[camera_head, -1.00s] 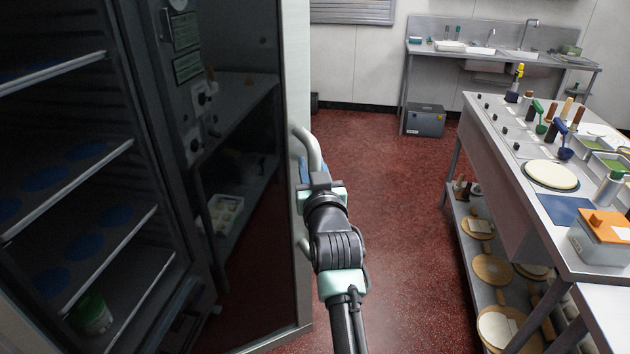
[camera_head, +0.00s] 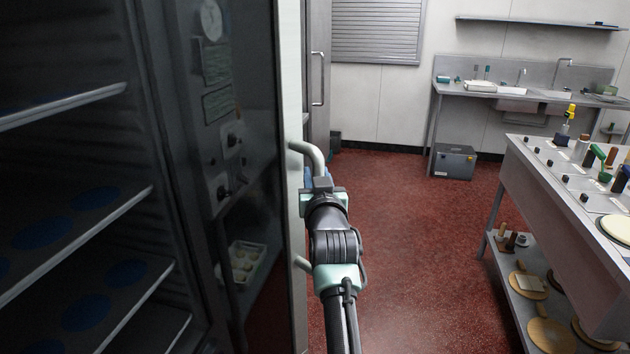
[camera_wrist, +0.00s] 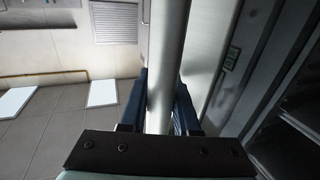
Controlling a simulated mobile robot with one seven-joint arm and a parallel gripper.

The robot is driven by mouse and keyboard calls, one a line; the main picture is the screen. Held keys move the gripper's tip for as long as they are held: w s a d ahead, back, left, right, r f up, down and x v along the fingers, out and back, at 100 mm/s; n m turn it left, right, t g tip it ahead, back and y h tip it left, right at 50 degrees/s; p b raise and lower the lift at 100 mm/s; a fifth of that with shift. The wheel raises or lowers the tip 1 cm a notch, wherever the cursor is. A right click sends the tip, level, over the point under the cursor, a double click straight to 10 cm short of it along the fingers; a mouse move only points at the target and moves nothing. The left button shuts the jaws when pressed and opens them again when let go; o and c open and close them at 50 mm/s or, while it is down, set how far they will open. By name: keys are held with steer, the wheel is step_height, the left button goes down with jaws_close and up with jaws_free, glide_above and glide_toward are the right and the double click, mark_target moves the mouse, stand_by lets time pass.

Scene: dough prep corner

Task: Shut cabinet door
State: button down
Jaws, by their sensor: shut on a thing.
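The cabinet door (camera_head: 262,280) stands open, with a dark glossy panel and a pale edge. Its pale tubular handle (camera_head: 311,153) is on the right side of the door. My gripper (camera_head: 318,182) is shut on this handle, with my arm reaching up from the bottom of the head view. In the wrist view the handle (camera_wrist: 167,50) runs lengthwise between the two blue fingers of my gripper (camera_wrist: 160,105). The open cabinet shows dark inside, with several shelves (camera_head: 75,105) at the left of the head view.
Red floor (camera_head: 400,230) is clear to the right of the door. A steel worktable (camera_head: 560,190) with tools stands at the right. A grey box (camera_head: 453,162) sits under the sink counter (camera_head: 520,92) at the back. Another tall unit with a handle (camera_head: 318,80) stands behind the door.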

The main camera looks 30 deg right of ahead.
steer(key=shift+w+a+f, duration=0.2)
steer(key=shift+w+a, duration=0.05)
steer(key=shift+a, duration=0.25)
steer(key=shift+w+a+f, duration=0.15)
steer(key=shift+w+a, duration=0.1)
steer(key=shift+a, duration=0.2)
steer(key=c, duration=0.9)
jaws_free()
steer(key=shift+s+a, duration=0.1)
steer(key=shift+a+r, duration=0.15)
steer(key=shift+a, duration=0.1)
steer(key=shift+d+r, duration=0.25)
steer(key=shift+d, duration=0.05)
steer(key=shift+s, duration=0.15)
steer(key=b+v, duration=0.1)
steer(key=v, duration=1.1)
steer(key=shift+s+a, duration=0.1)
steer(key=shift+s, duration=0.25)
